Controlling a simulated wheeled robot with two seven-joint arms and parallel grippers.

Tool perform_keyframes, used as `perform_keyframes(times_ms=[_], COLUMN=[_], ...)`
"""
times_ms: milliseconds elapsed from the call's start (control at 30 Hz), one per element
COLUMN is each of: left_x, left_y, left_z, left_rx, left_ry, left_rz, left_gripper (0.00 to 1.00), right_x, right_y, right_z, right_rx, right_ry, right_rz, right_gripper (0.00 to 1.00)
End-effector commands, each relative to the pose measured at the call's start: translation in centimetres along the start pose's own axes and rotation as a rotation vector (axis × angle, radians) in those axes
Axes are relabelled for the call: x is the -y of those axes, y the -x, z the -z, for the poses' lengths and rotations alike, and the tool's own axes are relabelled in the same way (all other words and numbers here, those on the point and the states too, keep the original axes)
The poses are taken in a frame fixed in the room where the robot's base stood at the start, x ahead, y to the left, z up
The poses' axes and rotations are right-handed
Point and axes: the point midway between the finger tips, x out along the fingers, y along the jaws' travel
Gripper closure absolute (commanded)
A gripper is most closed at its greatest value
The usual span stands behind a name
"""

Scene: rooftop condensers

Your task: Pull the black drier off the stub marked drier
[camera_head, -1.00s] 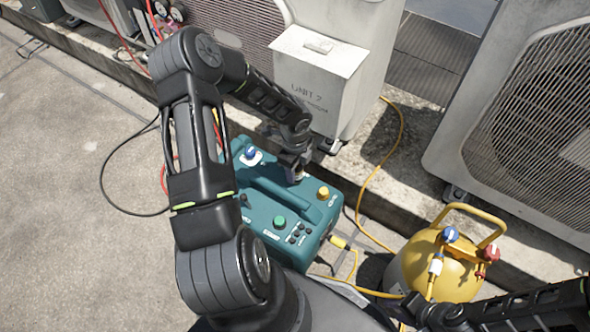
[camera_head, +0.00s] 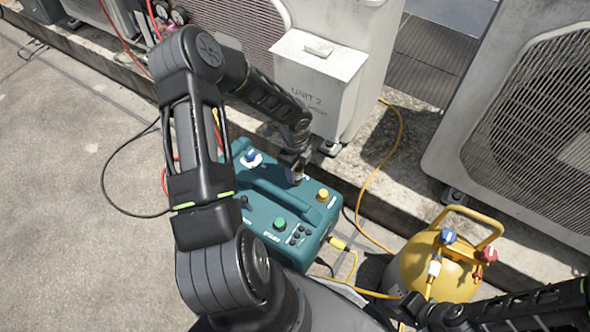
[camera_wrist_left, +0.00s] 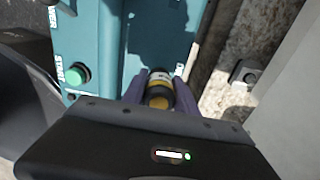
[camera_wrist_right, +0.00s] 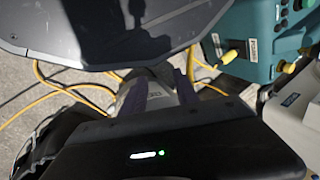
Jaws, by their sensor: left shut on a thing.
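The teal machine (camera_head: 262,213) stands on the roof floor below the Unit 2 condenser. My left gripper (camera_head: 293,172) points down at its top, near the handle. In the left wrist view, my left gripper (camera_wrist_left: 158,88) is shut around a short black cylinder with pale and yellow bands, the black drier (camera_wrist_left: 160,72). The drier is over the machine's top. Its lower end and the stub are hidden, so I cannot tell whether they touch. My right gripper (camera_wrist_right: 154,92) has its fingers apart, low beside the machine, with a grey surface behind them.
A yellow tank (camera_head: 432,270) with blue and red valves stands right of the machine. A yellow hose (camera_head: 372,190) runs along the concrete ledge. The Unit 2 condenser box (camera_head: 318,85) rises close behind my left gripper. Open floor (camera_head: 70,240) lies to the left.

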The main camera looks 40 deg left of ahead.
Motion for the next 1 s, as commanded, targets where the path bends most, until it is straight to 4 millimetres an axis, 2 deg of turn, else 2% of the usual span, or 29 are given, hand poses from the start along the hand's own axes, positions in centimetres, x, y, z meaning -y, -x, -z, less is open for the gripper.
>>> perform_keyframes(times_ms=[700, 1000], left_x=[0.0, 0.0], left_y=[3.4, 3.6], left_z=[0.0, 0.0], left_rx=[0.000, 0.000], left_ry=[0.000, 0.000], left_rz=[0.001, 0.001], left_gripper=[1.00, 1.00], right_x=[1.0, 1.1], right_y=[2.7, 2.9], right_z=[0.1, 0.1], right_rx=[0.000, 0.000], right_ry=[0.000, 0.000], right_rz=[0.000, 0.000], right_gripper=[0.64, 0.64])
